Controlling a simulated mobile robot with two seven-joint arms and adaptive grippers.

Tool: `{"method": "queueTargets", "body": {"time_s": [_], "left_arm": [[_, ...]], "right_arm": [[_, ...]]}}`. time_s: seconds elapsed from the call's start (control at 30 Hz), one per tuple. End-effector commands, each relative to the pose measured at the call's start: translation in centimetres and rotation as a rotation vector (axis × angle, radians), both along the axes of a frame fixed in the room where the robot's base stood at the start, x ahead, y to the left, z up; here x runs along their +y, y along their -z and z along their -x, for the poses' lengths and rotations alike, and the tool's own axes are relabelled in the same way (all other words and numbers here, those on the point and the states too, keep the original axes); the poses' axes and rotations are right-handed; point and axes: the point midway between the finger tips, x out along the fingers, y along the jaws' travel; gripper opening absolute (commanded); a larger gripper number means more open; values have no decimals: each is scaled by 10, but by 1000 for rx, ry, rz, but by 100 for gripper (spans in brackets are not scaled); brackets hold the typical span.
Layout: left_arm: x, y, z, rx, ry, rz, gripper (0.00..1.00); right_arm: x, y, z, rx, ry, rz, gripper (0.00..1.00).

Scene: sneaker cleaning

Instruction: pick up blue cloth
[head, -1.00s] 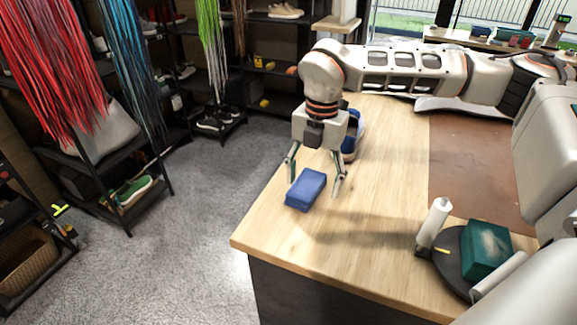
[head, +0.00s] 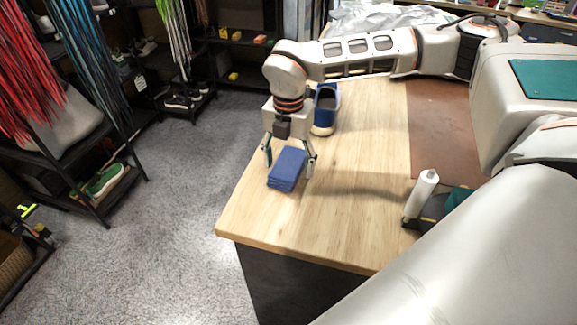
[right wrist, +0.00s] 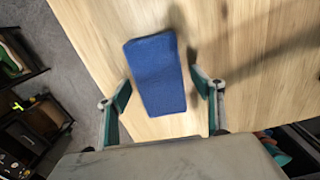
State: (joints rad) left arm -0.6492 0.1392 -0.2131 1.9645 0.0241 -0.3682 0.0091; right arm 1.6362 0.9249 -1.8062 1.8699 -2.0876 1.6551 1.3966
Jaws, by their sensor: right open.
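The folded blue cloth (head: 287,168) lies on the wooden table near its left edge. In the right wrist view the cloth (right wrist: 157,72) lies lengthwise, its near end between the fingers. My right gripper (head: 288,170) points down over the cloth, with one finger on each side of it. The fingers (right wrist: 162,92) are open, with bare wood showing between the cloth and the right finger. The gap on the left is small, and I cannot tell whether that finger touches. My left gripper is not in view.
A blue shoe (head: 325,108) stands behind the gripper on the table (head: 350,215). The table's middle is clear. Shelves with shoes (head: 104,181) stand across the floor.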

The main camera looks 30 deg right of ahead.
Motion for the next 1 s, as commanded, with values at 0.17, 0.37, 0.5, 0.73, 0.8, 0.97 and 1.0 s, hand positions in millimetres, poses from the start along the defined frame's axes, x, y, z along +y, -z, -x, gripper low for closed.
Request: {"method": "queueTargets", "body": {"time_s": [0.17,0.37,0.5,0.73,0.8,0.97,1.0], "left_arm": [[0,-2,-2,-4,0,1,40],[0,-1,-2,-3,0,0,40],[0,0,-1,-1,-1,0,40],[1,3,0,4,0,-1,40],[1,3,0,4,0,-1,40],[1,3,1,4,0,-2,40],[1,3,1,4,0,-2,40]], "right_arm": [[0,2,0,0,0,0,67],[0,2,0,0,0,0,33],[0,2,0,0,0,0,25],[0,1,0,-1,0,-1,25],[0,-1,-1,-1,0,0,25],[0,-14,-1,-2,1,0,25],[0,-20,-1,-4,0,-1,25]]}}
